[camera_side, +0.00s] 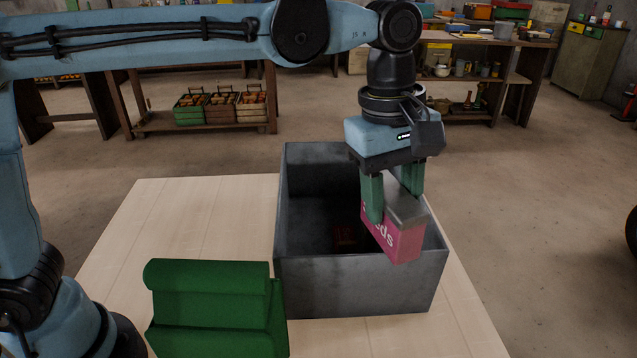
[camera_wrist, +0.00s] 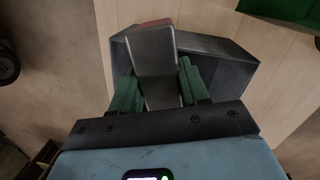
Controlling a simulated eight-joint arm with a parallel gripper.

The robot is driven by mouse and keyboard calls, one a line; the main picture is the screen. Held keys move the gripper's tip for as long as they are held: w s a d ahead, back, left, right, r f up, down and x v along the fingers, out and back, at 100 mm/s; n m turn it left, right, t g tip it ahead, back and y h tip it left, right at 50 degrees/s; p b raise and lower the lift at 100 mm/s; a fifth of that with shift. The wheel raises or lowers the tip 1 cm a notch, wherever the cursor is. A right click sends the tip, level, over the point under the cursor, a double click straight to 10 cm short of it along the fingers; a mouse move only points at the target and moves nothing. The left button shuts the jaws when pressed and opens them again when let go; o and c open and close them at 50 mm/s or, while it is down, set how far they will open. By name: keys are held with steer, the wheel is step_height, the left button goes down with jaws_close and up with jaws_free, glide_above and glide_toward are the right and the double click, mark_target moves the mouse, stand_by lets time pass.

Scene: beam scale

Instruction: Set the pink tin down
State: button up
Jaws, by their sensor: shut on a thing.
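The tin hangs tilted over the right part of an open dark grey bin (camera_side: 350,287). In the wrist view the tin's grey lid (camera_wrist: 155,65) lies between the green fingers (camera_wrist: 157,88), with the bin (camera_wrist: 222,65) beyond it. The gap between the tin and the bin's floor is hard to judge.
The bin stands on a light wooden table (camera_side: 190,215). A green ridged holder (camera_side: 212,308) stands left of the bin, near the front; its corner shows in the wrist view (camera_wrist: 285,8). The table is clear behind the holder and narrow right of the bin.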

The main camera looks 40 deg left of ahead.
steer(key=w+a+n+y, duration=0.1)
steer(key=w+a+n, duration=0.95)
steer(key=n, duration=0.35)
glide_toward(347, 217)
steer(key=shift+w+a+f+n+t, duration=0.2)
steer(key=shift+w+a+f, duration=0.15)
steer(key=shift+a+f, duration=0.3)
steer(key=shift+w+a+f+n+t, duration=0.2)
steer(key=shift+w+a+f, duration=0.1)
steer(key=shift+a+f, duration=0.35)
steer(key=shift+f, duration=0.1)
steer(key=o, duration=1.2)
steer(key=shift+f, duration=0.1)
steer(key=shift+c, duration=0.2)
